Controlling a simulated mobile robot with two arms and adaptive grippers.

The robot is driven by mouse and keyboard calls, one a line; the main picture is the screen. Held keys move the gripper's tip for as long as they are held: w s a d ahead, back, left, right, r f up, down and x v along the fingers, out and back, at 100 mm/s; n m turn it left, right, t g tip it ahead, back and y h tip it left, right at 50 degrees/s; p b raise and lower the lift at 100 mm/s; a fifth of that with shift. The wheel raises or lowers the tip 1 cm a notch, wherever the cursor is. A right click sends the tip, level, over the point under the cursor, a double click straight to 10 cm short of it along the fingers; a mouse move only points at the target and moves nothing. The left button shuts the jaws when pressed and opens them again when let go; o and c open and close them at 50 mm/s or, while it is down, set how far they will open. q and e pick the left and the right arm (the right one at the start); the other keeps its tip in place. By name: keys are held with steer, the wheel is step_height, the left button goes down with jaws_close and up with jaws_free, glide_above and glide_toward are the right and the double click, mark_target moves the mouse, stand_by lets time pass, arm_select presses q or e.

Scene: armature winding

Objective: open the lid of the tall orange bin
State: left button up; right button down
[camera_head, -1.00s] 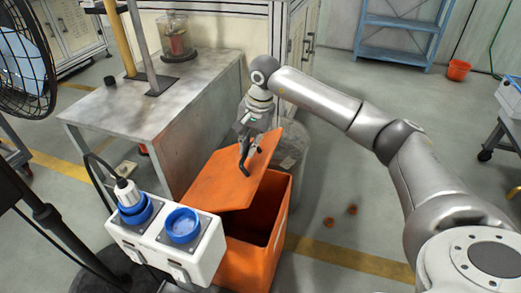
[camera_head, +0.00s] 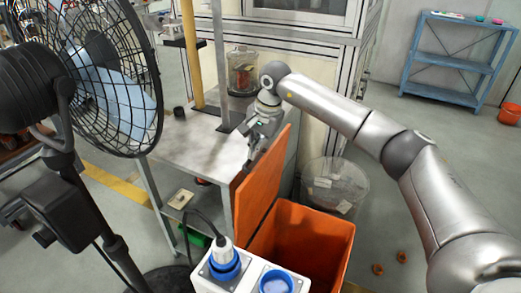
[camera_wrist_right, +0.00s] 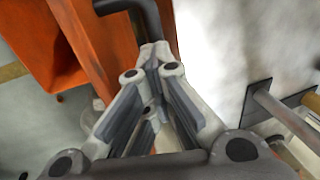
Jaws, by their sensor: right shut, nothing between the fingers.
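The tall orange bin (camera_head: 335,234) stands in the lower middle of the head view, and its dark inside shows. Its orange lid (camera_head: 264,190) is swung up and stands steeply tilted on the bin's left side. My right gripper (camera_head: 252,164) is shut and empty at the upper left edge of the lid. In the right wrist view the fingertips (camera_wrist_right: 156,52) are together beside a black bent handle (camera_wrist_right: 142,14), with orange lid and bin surfaces to the left. I cannot tell whether they touch the handle. My left gripper is not in view.
A grey metal table (camera_head: 195,145) stands close behind the lid. A black fan (camera_head: 100,75) is at left, and a white socket box (camera_head: 215,280) is in front. A transparent drum (camera_head: 335,183) stands behind the bin. Floor to the right is mostly clear.

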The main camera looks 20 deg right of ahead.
steer(key=c, duration=2)
jaws_free()
steer(key=f, duration=0.1)
steer(key=a+f, duration=0.1)
steer(key=f, duration=0.1)
steer(key=shift+g, duration=0.3)
steer(key=shift+o, duration=1.2)
steer(key=shift+s+d+r, duration=0.1)
steer(key=shift+s+d, duration=0.1)
steer(key=shift+d, duration=0.05)
steer(key=shift+o, duration=1.4)
steer(key=shift+s+d+r, duration=0.25)
steer(key=shift+s+d, duration=0.75)
steer(key=shift+w+f, duration=0.15)
steer(key=w, duration=0.1)
step_height(320, 180, up, 12)
glide_above(264, 159)
steer(key=w+d, duration=0.3)
steer(key=shift+a, duration=0.15)
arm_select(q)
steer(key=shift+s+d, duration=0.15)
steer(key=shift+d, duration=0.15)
arm_select(e)
steer(key=shift+f, duration=0.1)
